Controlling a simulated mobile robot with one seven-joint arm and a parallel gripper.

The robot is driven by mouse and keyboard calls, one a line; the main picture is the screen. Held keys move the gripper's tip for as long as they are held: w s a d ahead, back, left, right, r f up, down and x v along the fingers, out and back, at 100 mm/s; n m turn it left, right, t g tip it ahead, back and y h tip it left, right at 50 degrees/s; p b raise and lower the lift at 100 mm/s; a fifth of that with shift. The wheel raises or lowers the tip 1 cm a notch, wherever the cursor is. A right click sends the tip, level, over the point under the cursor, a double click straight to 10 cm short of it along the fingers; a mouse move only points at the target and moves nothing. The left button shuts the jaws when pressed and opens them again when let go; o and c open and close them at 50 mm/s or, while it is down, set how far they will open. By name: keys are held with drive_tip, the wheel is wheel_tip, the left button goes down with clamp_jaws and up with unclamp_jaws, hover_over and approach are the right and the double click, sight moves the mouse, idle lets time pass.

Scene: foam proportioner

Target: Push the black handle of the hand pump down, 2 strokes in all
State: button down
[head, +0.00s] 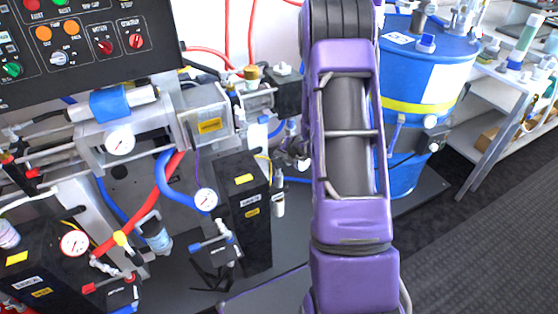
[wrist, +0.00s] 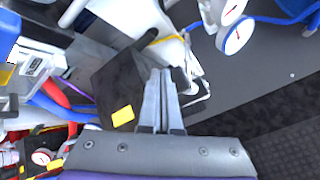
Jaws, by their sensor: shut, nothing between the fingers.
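My gripper (wrist: 161,73) is shut and empty in the wrist view, its two fingers side by side and pointing up the picture. A short dark rounded piece (wrist: 181,79) shows just right of the fingertips, in front of a white part; it may be the black handle of the hand pump, but I cannot tell for sure. I cannot tell whether the fingers touch it. I cannot make out the hand pump there.
A black box (head: 243,215) with labels stands left of my arm; it also shows behind the fingers in the wrist view (wrist: 112,82). A blue drum (head: 420,75) stands to the right. Gauges, hoses and a control panel (head: 85,45) fill the left. Carpet floor (head: 480,240) is clear.

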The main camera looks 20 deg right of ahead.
sight(280, 164)
drive_tip(key=shift+r+p, duration=1.2)
drive_tip(key=shift+r, duration=0.9)
